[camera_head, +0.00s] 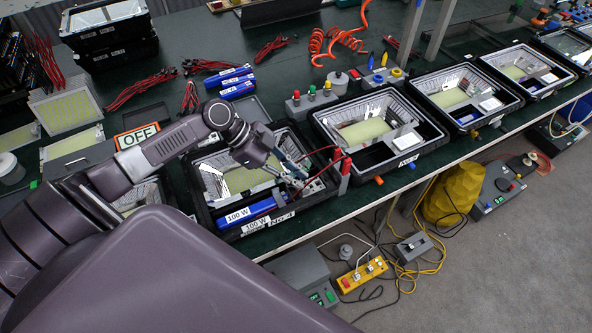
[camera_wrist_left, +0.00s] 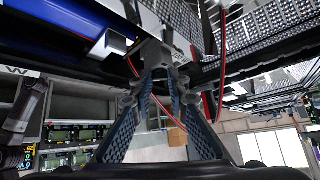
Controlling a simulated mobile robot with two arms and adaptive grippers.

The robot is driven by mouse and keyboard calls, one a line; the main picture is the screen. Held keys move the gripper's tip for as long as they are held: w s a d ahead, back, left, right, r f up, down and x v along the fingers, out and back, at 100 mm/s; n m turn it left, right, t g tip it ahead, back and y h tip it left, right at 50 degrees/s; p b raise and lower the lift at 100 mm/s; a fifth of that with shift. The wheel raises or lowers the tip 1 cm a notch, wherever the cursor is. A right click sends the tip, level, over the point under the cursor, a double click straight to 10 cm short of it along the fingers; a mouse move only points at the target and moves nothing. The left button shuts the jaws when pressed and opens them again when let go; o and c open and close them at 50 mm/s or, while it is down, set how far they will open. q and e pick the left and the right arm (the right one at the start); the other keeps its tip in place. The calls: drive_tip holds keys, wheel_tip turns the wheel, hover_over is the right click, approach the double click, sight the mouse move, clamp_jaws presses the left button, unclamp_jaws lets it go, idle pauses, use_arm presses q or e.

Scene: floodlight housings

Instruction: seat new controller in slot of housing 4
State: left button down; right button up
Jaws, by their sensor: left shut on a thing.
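Housing 4 (camera_head: 231,233), a black open frame labelled "No.4", stands near the table's front edge. A blue controller (camera_head: 263,207) with a "100 W" label lies along the housing's front side; I cannot tell whether it is fully down in the slot. My left gripper (camera_head: 299,177) reaches over the housing near the controller's right end. In the left wrist view the fingers (camera_wrist_left: 162,84) close on a small grey part (camera_wrist_left: 155,54) beside the blue controller (camera_wrist_left: 88,30). Whether that part belongs to the controller is unclear. My right gripper is not in view.
Red leads (camera_head: 322,152) loop over the right side of housing 4, by upright red pieces (camera_head: 344,175). Another housing (camera_head: 374,168) stands close on the right. Blue controllers (camera_head: 231,77) lie at the back.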

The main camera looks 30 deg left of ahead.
use_arm(q)
drive_tip(key=c, duration=1.8)
unclamp_jaws()
drive_tip(key=shift+o, duration=0.2)
drive_tip(key=v, duration=1.2)
drive_tip(key=shift+s, duration=0.1)
drive_tip(key=shift+f, duration=0.1)
